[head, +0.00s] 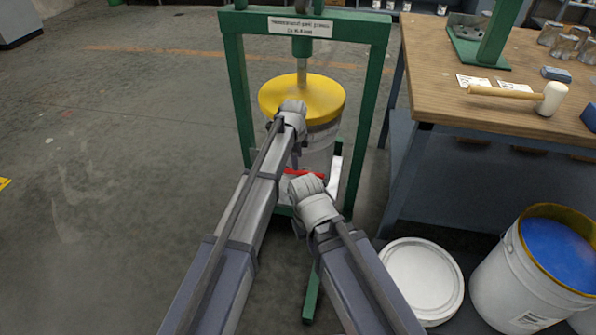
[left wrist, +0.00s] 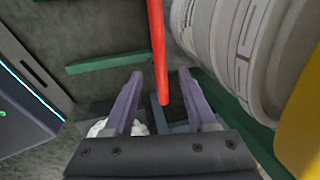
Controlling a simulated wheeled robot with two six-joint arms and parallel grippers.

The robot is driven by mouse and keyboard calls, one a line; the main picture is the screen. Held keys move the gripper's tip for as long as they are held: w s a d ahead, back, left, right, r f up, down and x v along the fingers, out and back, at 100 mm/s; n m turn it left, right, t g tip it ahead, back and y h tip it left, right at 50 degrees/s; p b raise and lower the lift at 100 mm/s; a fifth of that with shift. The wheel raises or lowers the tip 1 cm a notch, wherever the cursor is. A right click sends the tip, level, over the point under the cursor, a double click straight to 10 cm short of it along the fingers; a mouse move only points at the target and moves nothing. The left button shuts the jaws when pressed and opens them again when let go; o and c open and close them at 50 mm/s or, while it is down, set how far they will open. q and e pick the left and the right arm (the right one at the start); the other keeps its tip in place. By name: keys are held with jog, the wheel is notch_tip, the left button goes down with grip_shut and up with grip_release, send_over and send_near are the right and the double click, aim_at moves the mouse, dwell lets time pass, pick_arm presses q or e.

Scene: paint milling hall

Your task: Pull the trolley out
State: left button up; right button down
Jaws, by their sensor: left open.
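The trolley's red handle bar (head: 308,173) shows low in the head view, beside the pale bucket (head: 318,150) under the green press. My left gripper (left wrist: 160,74) is open in the left wrist view. The red bar (left wrist: 158,45) runs down between its two fingers, and I see no grip on it. In the head view the left wrist (head: 291,115) covers part of the bucket. My right gripper (head: 307,187) is just below the red bar; its jaws are hidden. The trolley's platform and wheels are mostly hidden behind my arms.
The green press frame (head: 375,110) stands around the bucket, with a yellow disc (head: 300,95) above it. A workbench (head: 440,75) with a mallet stands at right. A blue paint bucket (head: 510,285) and a white lid (head: 425,275) lie right.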

aim_at(298, 172)
pick_arm(q)
jog(key=f+b, duration=0.3)
jog(key=w+f+b, duration=0.1)
jog(key=f+b, duration=0.2)
jog(key=shift+w+d+f, duration=0.15)
jog(key=shift+f, duration=0.25)
jog(key=shift+c, duration=0.2)
grip_shut()
dwell(0.9)
